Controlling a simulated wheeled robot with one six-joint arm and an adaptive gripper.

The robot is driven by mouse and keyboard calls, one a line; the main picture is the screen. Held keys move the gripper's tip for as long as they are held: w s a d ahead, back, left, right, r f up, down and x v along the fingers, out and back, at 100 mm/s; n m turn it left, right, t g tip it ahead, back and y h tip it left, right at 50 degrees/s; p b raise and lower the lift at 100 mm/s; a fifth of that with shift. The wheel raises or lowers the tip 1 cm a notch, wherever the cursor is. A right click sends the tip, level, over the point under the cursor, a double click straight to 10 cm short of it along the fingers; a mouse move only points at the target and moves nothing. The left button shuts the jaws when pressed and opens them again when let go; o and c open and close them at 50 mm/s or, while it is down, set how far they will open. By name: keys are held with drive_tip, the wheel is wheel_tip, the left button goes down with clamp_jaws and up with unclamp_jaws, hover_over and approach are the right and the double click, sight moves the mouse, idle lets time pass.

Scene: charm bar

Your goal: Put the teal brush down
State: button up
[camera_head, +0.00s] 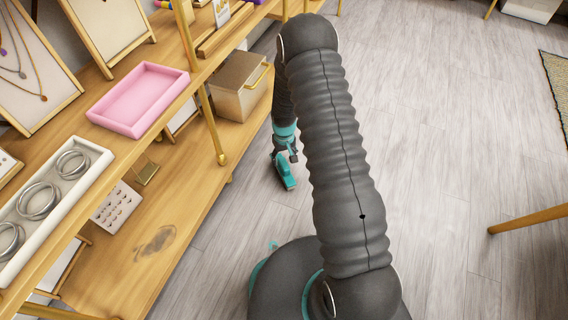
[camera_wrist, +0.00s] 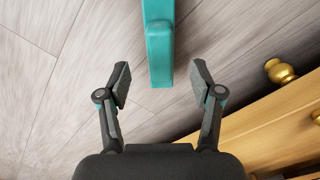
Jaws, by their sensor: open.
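The teal brush (camera_head: 286,174) shows in the head view just below my gripper (camera_head: 291,154), over the grey wooden floor beside the shelf. In the wrist view the teal brush (camera_wrist: 158,45) is a long teal bar running up out of the top edge. Its near end lies between the tips of my gripper (camera_wrist: 161,78), with a visible gap on each side. My gripper is open and holds nothing. The brush appears to lie on the floor, but its contact with it is hard to make out. Its far end is cut off in the wrist view.
The wooden shelf (camera_head: 185,185) with brass posts stands left of my gripper; its edge and a brass knob (camera_wrist: 281,71) are close at right in the wrist view. A pink tray (camera_head: 138,98) and a metallic box (camera_head: 240,85) sit on the shelves. Open floor (camera_head: 450,120) lies right.

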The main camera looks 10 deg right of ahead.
wheel_tip(320, 180, up, 5)
drive_tip(key=shift+r+p, duration=0.15)
drive_tip(key=shift+p, duration=0.15)
drive_tip(key=s+r+t, duration=0.1)
drive_tip(key=s+r, duration=0.2)
drive_tip(key=r, duration=1.1)
drive_tip(key=s+r+t, duration=0.2)
drive_tip(key=s+r, duration=0.2)
drive_tip(key=r, duration=1)
drive_tip(key=s+r+m+t, duration=0.1)
drive_tip(key=s+r, duration=0.6)
drive_tip(key=s, duration=0.4)
drive_tip(key=s+r+t, duration=0.1)
drive_tip(key=s+r, duration=0.6)
drive_tip(key=s, duration=0.5)
drive_tip(key=shift+s+r+m+t, duration=0.25)
drive_tip(key=shift+m+t, duration=0.05)
drive_tip(key=shift+m, duration=0.1)
